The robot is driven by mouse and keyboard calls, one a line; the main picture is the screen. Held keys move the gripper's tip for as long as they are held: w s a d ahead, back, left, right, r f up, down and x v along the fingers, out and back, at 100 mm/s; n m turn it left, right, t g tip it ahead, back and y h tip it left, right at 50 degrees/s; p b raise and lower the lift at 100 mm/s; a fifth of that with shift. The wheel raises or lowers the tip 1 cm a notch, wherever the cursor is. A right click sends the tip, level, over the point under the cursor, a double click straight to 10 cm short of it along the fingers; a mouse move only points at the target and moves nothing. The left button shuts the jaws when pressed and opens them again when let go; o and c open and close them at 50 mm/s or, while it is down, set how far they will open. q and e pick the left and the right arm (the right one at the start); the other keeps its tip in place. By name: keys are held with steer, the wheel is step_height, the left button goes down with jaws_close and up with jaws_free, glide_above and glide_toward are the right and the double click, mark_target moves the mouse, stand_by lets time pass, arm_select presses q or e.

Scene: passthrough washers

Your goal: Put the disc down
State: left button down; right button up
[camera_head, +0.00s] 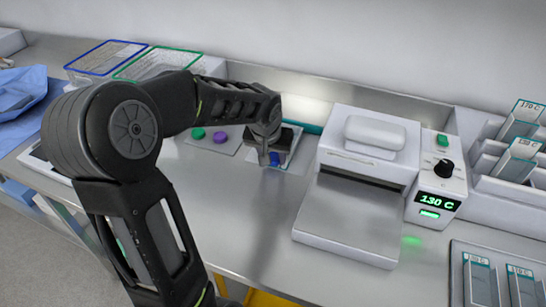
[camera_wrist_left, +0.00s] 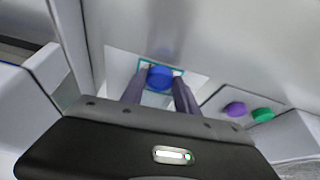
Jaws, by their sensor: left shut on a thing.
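A blue disc (camera_wrist_left: 160,77) is between the fingers of my left gripper (camera_wrist_left: 160,88) in the left wrist view. The gripper is shut on it. Below the disc is a white plate (camera_wrist_left: 124,66) with a teal square outline (camera_wrist_left: 178,71). I cannot tell whether the disc touches the plate. In the head view, my left gripper (camera_head: 268,155) points down over the plate, with the blue disc (camera_head: 275,158) partly hidden at its tip. My right gripper is not in view.
A green disc (camera_head: 198,133) and a purple disc (camera_head: 220,137) lie on a grey plate to the left. A white machine (camera_head: 350,215) and a control box reading 130 C (camera_head: 437,180) stand to the right. Blue-rimmed (camera_head: 100,52) and green-rimmed (camera_head: 150,65) baskets stand at the back left.

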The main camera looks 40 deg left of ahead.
arm_select(q)
steer(key=shift+f, duration=0.5)
steer(key=shift+f, duration=0.15)
steer(key=c, duration=0.9)
jaws_free()
steer(key=shift+r, duration=0.35)
steer(key=v, duration=1.1)
steer(key=shift+s+r, duration=0.25)
